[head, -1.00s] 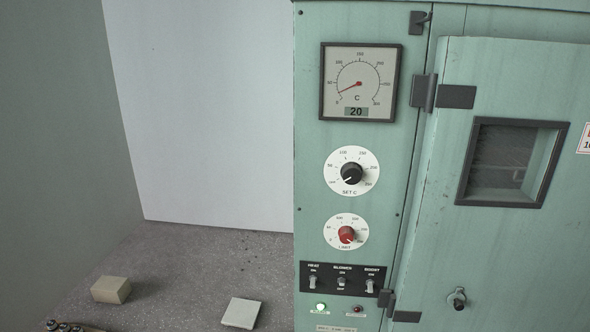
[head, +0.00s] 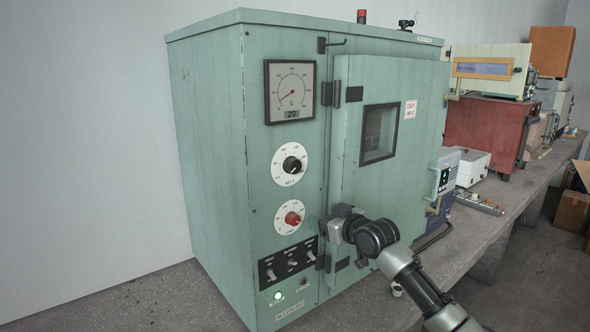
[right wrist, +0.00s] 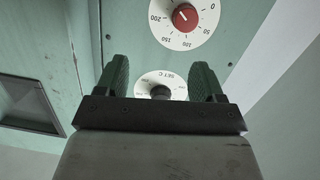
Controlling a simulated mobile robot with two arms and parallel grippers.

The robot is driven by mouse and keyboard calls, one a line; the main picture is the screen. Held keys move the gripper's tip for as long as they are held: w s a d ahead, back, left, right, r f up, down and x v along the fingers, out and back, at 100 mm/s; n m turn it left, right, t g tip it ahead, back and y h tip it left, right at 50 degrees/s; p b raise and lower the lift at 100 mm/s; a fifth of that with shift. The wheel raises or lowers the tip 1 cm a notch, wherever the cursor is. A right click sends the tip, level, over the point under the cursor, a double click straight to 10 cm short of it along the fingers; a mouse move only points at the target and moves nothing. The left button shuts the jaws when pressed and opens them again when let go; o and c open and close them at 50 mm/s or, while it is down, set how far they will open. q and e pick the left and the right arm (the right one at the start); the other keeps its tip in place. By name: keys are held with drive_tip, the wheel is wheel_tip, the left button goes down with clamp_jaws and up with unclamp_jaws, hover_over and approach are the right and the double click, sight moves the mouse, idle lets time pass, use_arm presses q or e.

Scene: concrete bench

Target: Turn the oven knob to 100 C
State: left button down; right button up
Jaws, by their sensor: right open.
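The green oven (head: 212,160) stands on the bench. Its black SET C knob (head: 292,165) sits on a white dial, above the red LIMIT knob (head: 292,218). The black knob's pointer is too small to read. The gauge (head: 290,91) above shows 20. My right gripper (head: 327,229) is at the oven front, right of the red knob and lower than the black knob. In the right wrist view my right gripper (right wrist: 160,78) is open and empty. The SET C knob (right wrist: 161,92) shows between its green fingers, partly hidden by the gripper body. My left gripper is out of view.
Toggle switches (head: 291,261) and a lit green lamp (head: 278,295) are below the dials. The oven door (head: 350,180) is closed. A red box-shaped unit (head: 485,130) stands further right on the bench (head: 375,309). Bench left of the oven is clear.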

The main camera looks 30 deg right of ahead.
drive_tip(key=n+t+y, duration=0.2)
approach(296, 167)
drive_tip(key=s, duration=0.1)
drive_tip(key=w+p, duration=0.1)
drive_tip(key=w, duration=0.2)
drive_tip(key=w+p, duration=0.1)
drive_tip(key=w, duration=0.2)
drive_tip(key=w+a+p, duration=0.1)
drive_tip(key=w+p, duration=0.1)
drive_tip(key=w, duration=0.1)
drive_tip(key=shift+r, duration=0.35)
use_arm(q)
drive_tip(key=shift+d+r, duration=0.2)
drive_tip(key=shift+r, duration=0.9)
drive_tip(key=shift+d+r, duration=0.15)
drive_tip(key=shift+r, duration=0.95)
use_arm(e)
drive_tip(key=shift+w+a+f, duration=0.15)
drive_tip(key=shift+w, duration=0.55)
drive_tip(key=c, duration=0.9)
